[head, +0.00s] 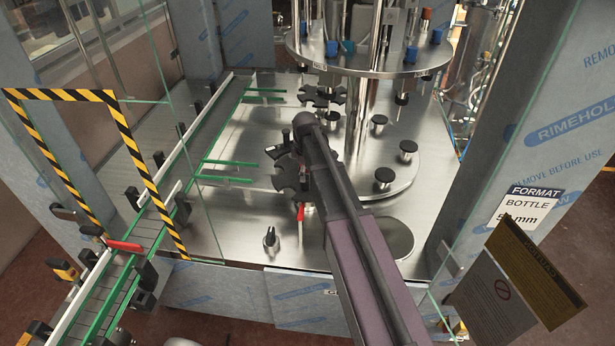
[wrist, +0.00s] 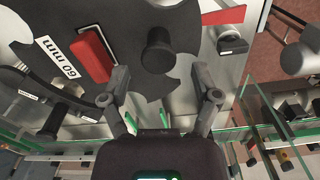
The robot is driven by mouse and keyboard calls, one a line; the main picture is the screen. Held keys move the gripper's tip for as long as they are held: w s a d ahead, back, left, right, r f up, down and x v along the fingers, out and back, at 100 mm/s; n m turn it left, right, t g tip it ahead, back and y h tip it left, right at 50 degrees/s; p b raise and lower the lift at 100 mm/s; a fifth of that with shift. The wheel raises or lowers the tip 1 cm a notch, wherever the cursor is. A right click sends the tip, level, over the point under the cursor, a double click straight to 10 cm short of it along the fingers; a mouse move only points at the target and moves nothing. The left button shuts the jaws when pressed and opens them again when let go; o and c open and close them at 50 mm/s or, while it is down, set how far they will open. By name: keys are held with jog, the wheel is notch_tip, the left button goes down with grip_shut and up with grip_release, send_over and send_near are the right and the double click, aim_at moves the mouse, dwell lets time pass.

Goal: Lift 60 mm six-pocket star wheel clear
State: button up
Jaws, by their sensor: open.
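The star wheel is a dark grey plate with rounded pockets; it fills the upper left of the wrist view (wrist: 120,25) and bears a white "60 mm" label (wrist: 57,57). In the head view the star wheel (head: 290,178) is partly hidden behind my arm. A black knob (wrist: 158,50) stands up from the plate. My gripper (wrist: 160,72) is open, its fingertips apart to either side of the knob's line. I cannot tell whether they touch anything. In the head view my arm hides the fingertips.
A red block (wrist: 92,52) lies by the label. A second star wheel (head: 322,96) sits farther back, with several black posts (head: 379,122) to the right. A green-railed conveyor (head: 190,145) and glass panels stand at left. A bottle-format sign (head: 525,205) is on the right column.

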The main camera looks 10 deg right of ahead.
jog(key=shift+w+a+f+b, duration=0.15)
jog(key=shift+f+b, duration=1.95)
jog(key=shift+f, duration=0.2)
grip_shut()
